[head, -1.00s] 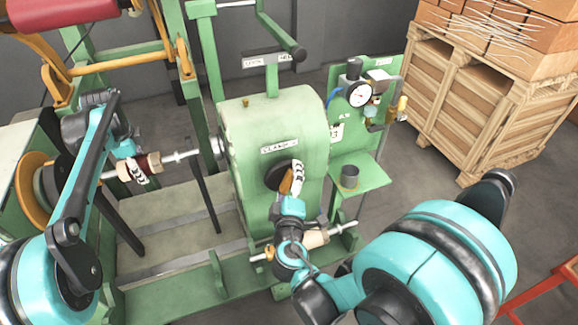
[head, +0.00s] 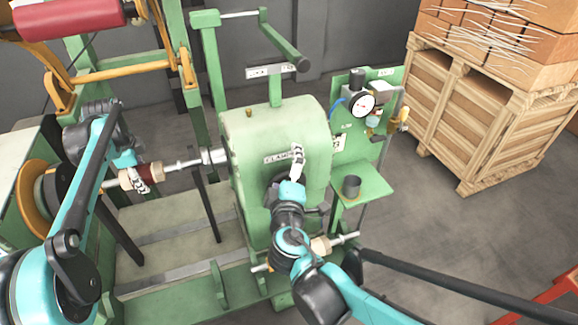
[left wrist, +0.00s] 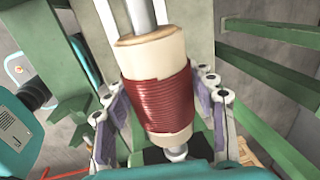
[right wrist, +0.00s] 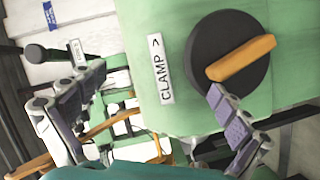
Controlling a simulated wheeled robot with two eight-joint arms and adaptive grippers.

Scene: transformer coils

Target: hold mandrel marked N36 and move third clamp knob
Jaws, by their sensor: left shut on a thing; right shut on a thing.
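The mandrel (head: 127,179) is a pale cylinder with a dark red winding, on a metal shaft left of the green housing. My left gripper (head: 140,177) is shut around it; the left wrist view shows the winding (left wrist: 163,96) between the fingers. No N36 mark is readable. A dark round clamp knob with an orange bar (right wrist: 240,58) sits beside a "CLAMP >" label on the housing. My right gripper (right wrist: 150,100) is at this knob. One finger meets the bar's lower end; the other shows well to the left. In the head view my right gripper (head: 296,168) hides most of the knob.
The green housing (head: 270,125) fills the middle. A dial gauge (head: 361,104) and a small shelf with a dark cup (head: 351,187) stand to its right. A wooden crate (head: 480,130) stands at the back right. Grey floor is open between shelf and crate.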

